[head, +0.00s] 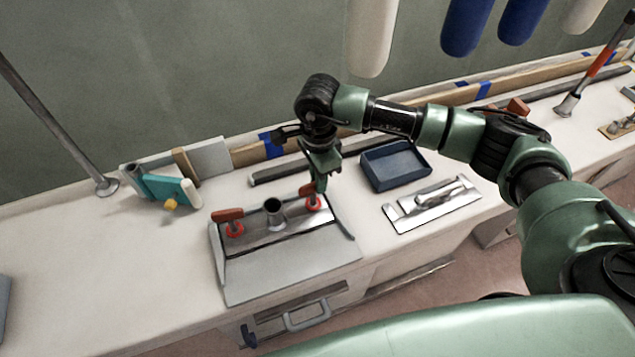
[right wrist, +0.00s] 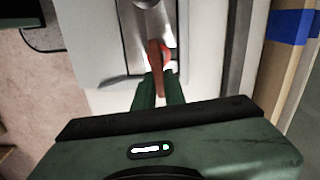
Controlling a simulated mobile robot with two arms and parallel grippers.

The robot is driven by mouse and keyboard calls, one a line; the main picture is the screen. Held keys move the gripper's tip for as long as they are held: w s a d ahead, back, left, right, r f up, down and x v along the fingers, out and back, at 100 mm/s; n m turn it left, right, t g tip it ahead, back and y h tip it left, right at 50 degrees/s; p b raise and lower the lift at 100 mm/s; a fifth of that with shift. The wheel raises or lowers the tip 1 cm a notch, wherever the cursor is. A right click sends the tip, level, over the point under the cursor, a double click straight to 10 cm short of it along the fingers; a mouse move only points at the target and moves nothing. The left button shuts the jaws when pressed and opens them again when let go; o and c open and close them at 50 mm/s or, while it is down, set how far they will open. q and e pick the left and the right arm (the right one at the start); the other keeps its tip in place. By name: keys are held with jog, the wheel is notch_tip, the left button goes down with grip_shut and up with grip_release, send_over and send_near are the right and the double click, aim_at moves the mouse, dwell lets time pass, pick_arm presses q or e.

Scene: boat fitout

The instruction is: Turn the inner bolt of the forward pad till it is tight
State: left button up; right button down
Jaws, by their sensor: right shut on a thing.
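A grey metal pad (head: 275,258) with a short upright tube (head: 274,212) stands on the white bench top. Two bolts with orange-red handles and red collars sit on it, a left one (head: 228,216) and a right one (head: 309,203). My right gripper (head: 320,184) points down at the right bolt. In the right wrist view, the fingers (right wrist: 160,92) are shut on the end of the orange-red handle (right wrist: 155,58), beside its red collar. The fingers partly cover the handle. I cannot tell how tight the bolt is. My left gripper is not in view.
A dark blue tray (head: 397,168) and a shiny plate with a fitting (head: 432,204) lie right of the pad. A teal block (head: 165,188) and a yellow-tipped item (head: 171,204) lie to the left. A dark bar (head: 285,172) lies behind.

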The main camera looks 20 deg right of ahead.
jog(key=m+b, duration=0.1)
jog(key=m, duration=0.2)
jog(key=m+b, duration=0.2)
jog(key=m, duration=0.1)
jog(key=shift+s+a+r+m, duration=0.1)
jog(key=shift+s+r+m, duration=0.1)
jog(key=shift+m, duration=0.1)
jog(key=m, duration=0.1)
jog(key=m+b, duration=0.1)
jog(key=m, duration=0.1)
jog(key=m+b, duration=0.1)
jog(key=m, duration=0.1)
jog(key=shift+s+a+r, duration=0.1)
jog(key=shift+s+a, duration=0.1)
jog(key=shift+s, duration=0.05)
jog(key=c, duration=1.7)
grip_release()
jog(key=shift+o, duration=1.1)
jog(key=shift+s, duration=0.15)
